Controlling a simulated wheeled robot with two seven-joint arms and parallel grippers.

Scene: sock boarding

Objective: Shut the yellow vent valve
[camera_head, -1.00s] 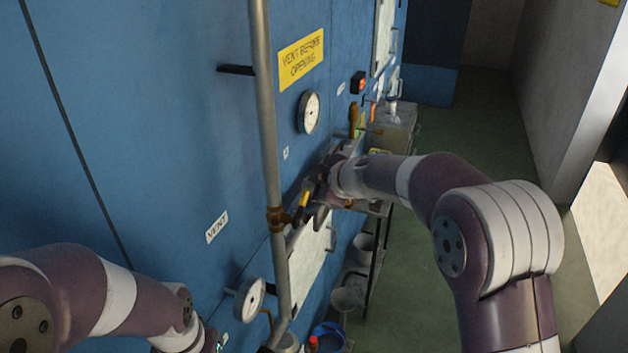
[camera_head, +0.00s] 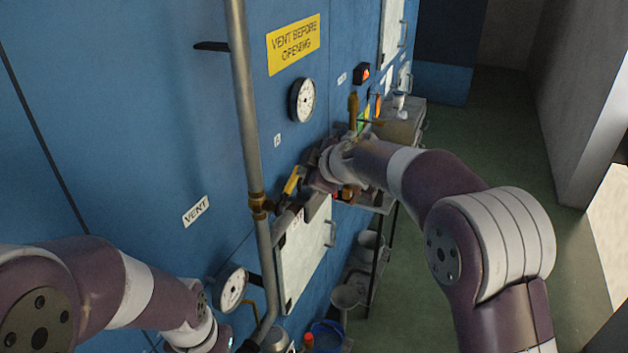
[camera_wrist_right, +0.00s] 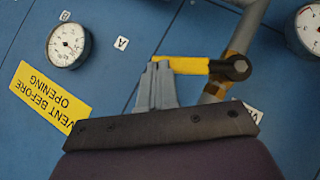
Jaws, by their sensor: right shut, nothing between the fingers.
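The yellow vent valve handle (camera_head: 291,180) sticks up and right from a brass fitting (camera_head: 259,205) on the vertical grey pipe. In the right wrist view, the yellow handle (camera_wrist_right: 185,64) lies at an angle across the pipe, its pivot end at the right. My right gripper (camera_head: 306,177) is shut and empty beside the handle. In the right wrist view, its closed fingertips (camera_wrist_right: 158,68) are at the handle's free left end and appear to touch it. My left arm shows at lower left in the head view. Its gripper is outside the picture.
The grey pipe (camera_head: 243,100) runs down the blue wall. A yellow sign (camera_head: 293,44), an upper gauge (camera_head: 302,99) and a lower gauge (camera_head: 232,288) are nearby. A white panel (camera_head: 304,255) lies below the handle. Green floor (camera_head: 480,150) is open at right.

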